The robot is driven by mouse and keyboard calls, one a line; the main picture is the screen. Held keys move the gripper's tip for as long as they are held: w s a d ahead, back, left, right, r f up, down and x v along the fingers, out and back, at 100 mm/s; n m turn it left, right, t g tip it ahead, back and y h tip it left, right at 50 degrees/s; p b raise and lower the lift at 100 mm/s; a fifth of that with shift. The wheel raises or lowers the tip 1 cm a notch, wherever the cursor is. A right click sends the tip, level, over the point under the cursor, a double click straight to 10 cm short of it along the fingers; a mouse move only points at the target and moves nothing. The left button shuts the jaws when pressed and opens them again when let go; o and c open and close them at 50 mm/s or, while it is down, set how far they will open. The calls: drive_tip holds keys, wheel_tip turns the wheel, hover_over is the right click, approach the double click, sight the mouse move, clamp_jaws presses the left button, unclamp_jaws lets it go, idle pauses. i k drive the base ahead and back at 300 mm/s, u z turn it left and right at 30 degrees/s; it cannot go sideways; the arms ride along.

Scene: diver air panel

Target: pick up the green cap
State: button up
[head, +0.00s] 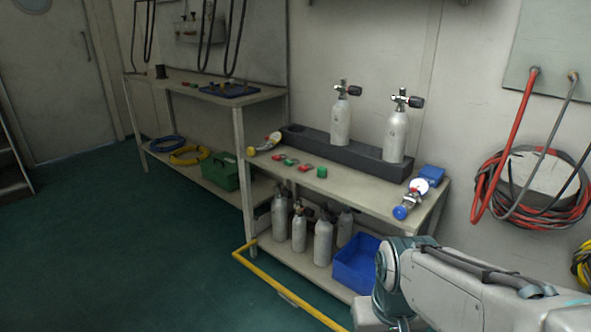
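Several small red and green pieces lie on the top of the near bench. One green piece, which looks like the green cap (321,172), sits at the right end of this group, in front of the dark cylinder rack. Another small green piece (291,161) lies further left among red pieces (303,170). They are too small to tell their exact shapes. My arm enters at the lower right, beside the bench and well apart from these pieces. My gripper is not in view.
Two white cylinders (341,120) stand in the dark rack (330,147). A blue-ended regulator (402,212) and a blue box (431,174) sit at the bench's right end. A blue crate (356,268) is below. A yellow rail (290,295) runs along the floor before the bench.

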sight(321, 171)
drive_tip(key=u, duration=1.45)
drive_tip(key=i, duration=1.5)
drive_tip(key=z, duration=2.55)
drive_tip(key=i, duration=0.5)
drive_tip(key=u, duration=0.1)
